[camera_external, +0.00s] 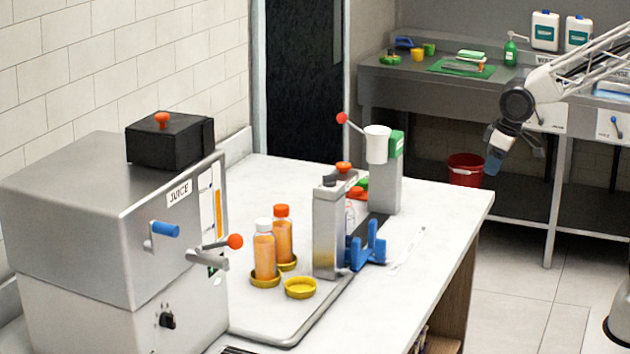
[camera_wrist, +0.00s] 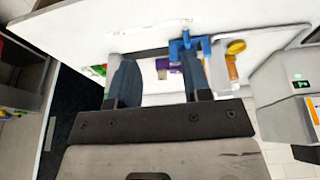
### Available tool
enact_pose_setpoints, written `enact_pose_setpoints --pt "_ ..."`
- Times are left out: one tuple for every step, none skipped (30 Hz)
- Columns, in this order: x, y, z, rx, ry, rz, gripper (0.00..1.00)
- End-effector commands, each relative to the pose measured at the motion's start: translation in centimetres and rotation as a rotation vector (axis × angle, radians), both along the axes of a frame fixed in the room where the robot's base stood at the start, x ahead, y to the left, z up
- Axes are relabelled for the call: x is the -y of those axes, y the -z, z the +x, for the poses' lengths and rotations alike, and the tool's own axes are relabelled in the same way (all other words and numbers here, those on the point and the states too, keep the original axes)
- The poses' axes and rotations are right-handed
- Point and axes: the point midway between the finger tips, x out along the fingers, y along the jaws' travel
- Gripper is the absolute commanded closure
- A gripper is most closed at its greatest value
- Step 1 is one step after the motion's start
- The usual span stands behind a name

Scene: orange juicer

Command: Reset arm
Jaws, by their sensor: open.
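My gripper (camera_external: 494,162) hangs in the air at the right, beyond the right edge of the white counter and apart from everything. In the wrist view its two dark blue fingers are spread apart with nothing held between them (camera_wrist: 158,72). The silver juicer (camera_external: 85,225), labelled JUICE, stands at the left of the counter. Two orange juice bottles, one with a white cap (camera_external: 264,255) and one with an orange cap (camera_external: 282,238), stand upright on yellow dishes. A third yellow dish (camera_external: 300,288) is empty.
A grey post station (camera_external: 327,235), a blue bracket (camera_external: 367,247) and a taller post with a white cup (camera_external: 376,145) stand on the counter (camera_external: 430,210). A steel bench (camera_external: 440,85) with jugs and a green bottle is behind. A red bucket (camera_external: 464,172) sits below it.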

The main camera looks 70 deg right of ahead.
Motion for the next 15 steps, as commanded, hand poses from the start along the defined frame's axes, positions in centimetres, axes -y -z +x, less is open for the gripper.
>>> enact_pose_setpoints --pt "0.2 -0.6 -1.3 -0.001 0.001 0.0 0.55" --pt "0.3 -0.8 -2.1 -0.004 0.001 0.001 0.55" --pt "0.4 -1.1 -3.1 -0.007 0.002 0.002 0.55" --pt "0.4 -1.3 -3.8 -0.01 0.002 0.002 0.55" --pt "0.5 -1.5 -4.5 -0.012 0.002 0.003 0.55" --pt "0.6 -1.8 -5.6 -0.016 0.003 0.003 0.55" --pt "0.7 -1.9 -6.3 -0.019 0.003 0.003 0.55" --pt "0.7 -2.1 -7.1 -0.021 0.001 0.004 0.55" --pt "0.8 -2.3 -8.1 -0.026 0.002 0.004 0.55" --pt "0.9 -2.4 -8.8 -0.027 0.001 0.005 0.55" --pt "0.9 -2.6 -9.5 -0.029 0.0 0.005 0.55" --pt "1.0 -2.7 -10.6 -0.034 0.0 0.006 0.55" --pt "1.1 -2.8 -11.3 -0.036 0.0 0.007 0.55" --pt "1.1 -2.9 -12.0 -0.039 0.001 0.008 0.55" --pt "1.2 -3.0 -13.0 -0.042 0.0 0.009 0.55"
